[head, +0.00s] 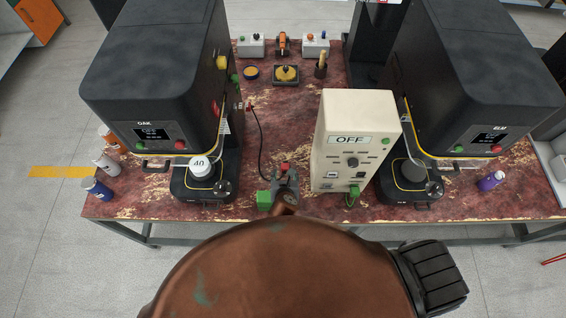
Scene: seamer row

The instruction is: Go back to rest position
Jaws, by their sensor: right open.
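My right gripper (284,178), dark grey and small in the picture, is over the front edge of the table (330,215), left of the beige box. It is open. A small red piece (285,166) shows at its fingertips; I cannot tell whether they touch it. A green block (264,200) sits just left of the gripper, near the end of a black cable. My left gripper is not in view.
Seamer OAK (150,80), with a white-lidded can (200,167), stands left; seamer ELM (480,70) stands right. The beige box (359,115) reading OFF stands between them. Several bottles (97,188) stand front left, a purple one (491,180) right. Small fixtures (286,75) stand behind.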

